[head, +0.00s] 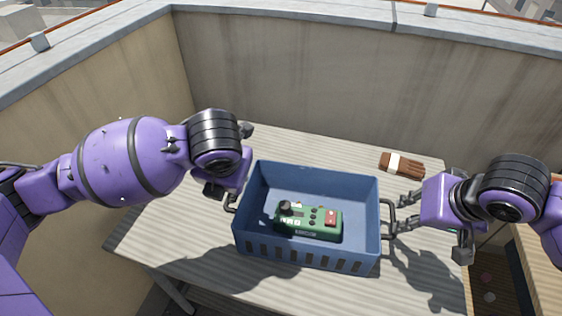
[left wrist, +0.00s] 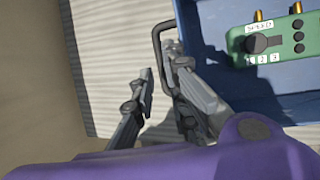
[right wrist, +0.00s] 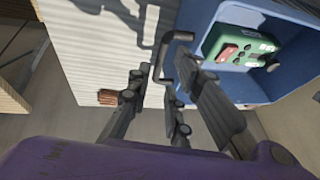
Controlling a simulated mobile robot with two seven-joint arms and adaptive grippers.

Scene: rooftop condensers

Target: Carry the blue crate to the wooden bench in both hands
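The blue crate (head: 308,258) stands on a pale striped tabletop (head: 180,235), with a dark handle at each end. A green box with knobs and a red part (head: 308,217) lies inside it. My left gripper (head: 226,194) is at the crate's left handle (left wrist: 157,45); its fingers look apart in the left wrist view, partly hidden by my arm in the head view. My right gripper (head: 400,214) is at the right handle (right wrist: 166,60); its fingers are spread, with the handle showing between them in the right wrist view. Neither gripper visibly closes on a handle.
A brown brush-like item with a white band (head: 402,165) lies on the tabletop behind my right gripper. A wooden surface (head: 540,262) shows at the lower right, beyond a gap. A tall parapet wall (head: 300,80) stands close behind and to the left.

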